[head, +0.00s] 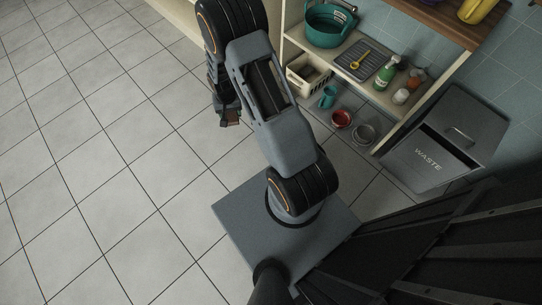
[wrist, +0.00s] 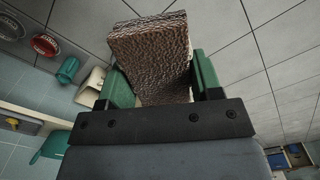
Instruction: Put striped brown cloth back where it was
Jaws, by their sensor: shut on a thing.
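The brown cloth (wrist: 155,52) fills the middle of the wrist view as a folded, textured block. My gripper (wrist: 158,85) is shut on it, with a green finger at each side. The cloth is held in the air, with the tiled floor behind it. In the head view my gripper (head: 230,120) hangs left of the shelf unit, over the floor. Only a small brownish bit of the cloth shows there, mostly hidden by the arm. Stripes are hard to make out.
A shelf unit right of my arm holds a teal tub (head: 326,38), a cream basket (head: 297,83), a dark mat (head: 352,70) with a yellow spoon, a green bottle (head: 386,76), a teal cup (head: 327,98) and a red bowl (head: 341,118). A waste bin (head: 425,162) stands right. Floor left is clear.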

